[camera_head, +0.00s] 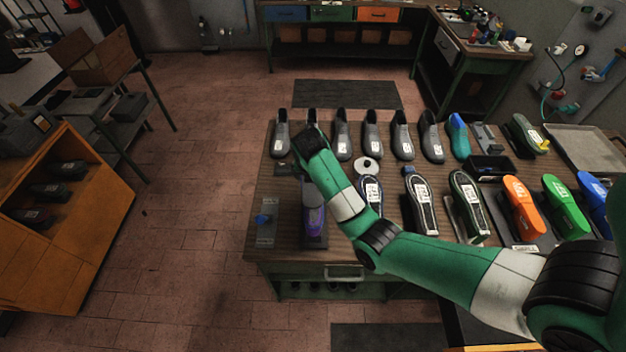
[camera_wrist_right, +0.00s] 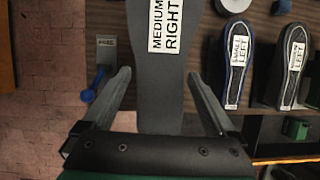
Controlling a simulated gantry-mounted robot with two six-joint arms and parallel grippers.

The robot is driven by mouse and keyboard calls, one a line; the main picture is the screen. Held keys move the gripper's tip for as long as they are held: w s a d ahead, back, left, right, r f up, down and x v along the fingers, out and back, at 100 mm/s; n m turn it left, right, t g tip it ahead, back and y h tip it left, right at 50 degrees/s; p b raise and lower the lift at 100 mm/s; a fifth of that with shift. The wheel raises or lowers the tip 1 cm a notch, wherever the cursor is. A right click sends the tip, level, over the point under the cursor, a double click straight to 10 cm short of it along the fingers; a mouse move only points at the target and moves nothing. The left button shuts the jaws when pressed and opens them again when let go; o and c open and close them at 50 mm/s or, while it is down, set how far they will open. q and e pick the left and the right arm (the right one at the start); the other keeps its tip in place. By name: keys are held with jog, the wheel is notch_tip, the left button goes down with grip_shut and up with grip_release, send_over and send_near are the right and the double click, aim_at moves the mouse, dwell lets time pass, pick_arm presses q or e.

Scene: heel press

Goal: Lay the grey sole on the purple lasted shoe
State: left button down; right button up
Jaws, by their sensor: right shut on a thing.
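The grey sole (camera_wrist_right: 158,95), labelled "MEDIUM RIGHT", runs lengthwise between the two fingers of my right gripper (camera_wrist_right: 160,78) in the right wrist view. The gripper is shut on its sides. The purple lasted shoe (camera_head: 314,224) is at the front left of the bench in the head view, below my right wrist. Its far part is covered there, and it cannot be made out in the wrist view, where the sole and gripper fill the middle. I cannot tell whether the sole touches the shoe. My left gripper is not in view.
A plate with a blue knob (camera_head: 263,219) lies left of the purple shoe. A shoe with a pale label (camera_head: 371,192) and a white disc (camera_head: 367,164) are to its right. Grey lasts (camera_head: 343,137) stand in a row behind. Orange and green lasts (camera_head: 522,206) are farther right.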

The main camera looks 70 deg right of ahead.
aim_at(312, 190)
jog(key=shift+s+a+f, duration=0.15)
jog(key=shift+a+f, duration=0.05)
jog(key=shift+f, duration=0.05)
jog(key=shift+f+b, duration=0.25)
jog(key=shift+b, duration=0.2)
notch_tip(312, 190, down, 8)
jog(key=b, duration=0.8)
jog(key=shift+f+b, duration=0.6)
jog(key=o, duration=1.1)
jog(key=shift+r, duration=0.15)
jog(key=p+v, duration=0.4)
jog(key=v, duration=0.3)
jog(key=shift+r, duration=0.25)
jog(key=p+v, duration=0.4)
jog(key=p, duration=0.1)
jog(key=shift+a+p, duration=0.15)
jog(key=shift+p, duration=0.2)
